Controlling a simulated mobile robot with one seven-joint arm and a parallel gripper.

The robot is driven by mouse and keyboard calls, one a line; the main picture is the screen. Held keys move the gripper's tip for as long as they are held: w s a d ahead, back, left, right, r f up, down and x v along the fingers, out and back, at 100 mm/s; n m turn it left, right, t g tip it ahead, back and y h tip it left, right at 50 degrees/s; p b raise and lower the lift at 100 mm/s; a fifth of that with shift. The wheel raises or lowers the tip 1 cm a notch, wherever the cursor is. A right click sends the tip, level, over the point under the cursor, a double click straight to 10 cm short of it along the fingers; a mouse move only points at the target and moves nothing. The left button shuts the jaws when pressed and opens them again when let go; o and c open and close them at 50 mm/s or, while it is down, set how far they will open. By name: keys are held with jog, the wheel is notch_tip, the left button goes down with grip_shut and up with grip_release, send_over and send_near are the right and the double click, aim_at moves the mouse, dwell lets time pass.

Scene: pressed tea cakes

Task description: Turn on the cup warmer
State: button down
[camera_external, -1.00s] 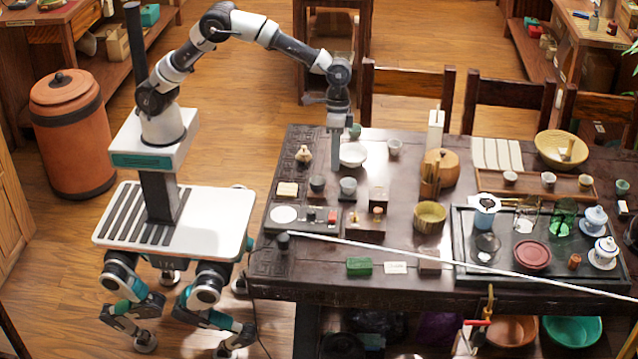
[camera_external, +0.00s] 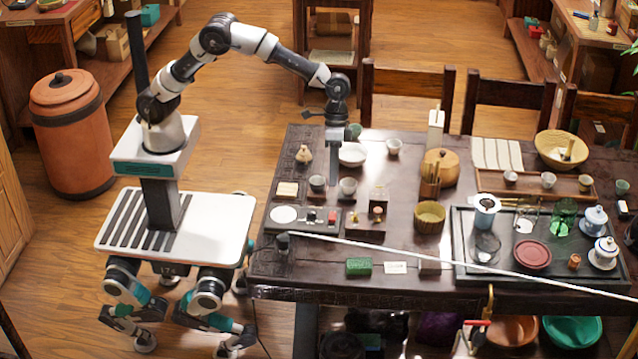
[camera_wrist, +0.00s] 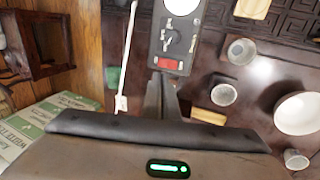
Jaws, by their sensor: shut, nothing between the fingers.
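The cup warmer (camera_external: 297,225) is a dark flat panel on the near left of the table. It has a white round plate (camera_external: 283,214) at its left end and a red switch (camera_external: 332,218) at its right end. In the wrist view the warmer (camera_wrist: 176,40) lies ahead, with its red switch (camera_wrist: 172,65) just beyond my fingertips. My gripper (camera_external: 333,183) points down, shut and empty, appearing above the switch end of the warmer. In the wrist view its fingers (camera_wrist: 161,80) are together. I cannot tell the switch's position.
Small cups (camera_external: 348,186) and a white bowl (camera_external: 353,155) stand close to my gripper. A small wooden box (camera_external: 365,230) stands right of the warmer. A tea tray (camera_external: 465,222) fills the right side.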

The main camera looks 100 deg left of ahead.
aim_at(332, 219)
jog(key=b+x, duration=0.1)
jog(key=x, duration=0.9)
jog(key=shift+f+b, duration=0.1)
jog(key=shift+b, duration=0.3)
jog(key=shift+d+p, duration=0.2)
jog(key=shift+p, duration=0.4)
jog(key=shift+f+y, duration=0.3)
jog(key=shift+y, duration=0.1)
jog(key=shift+a, duration=0.1)
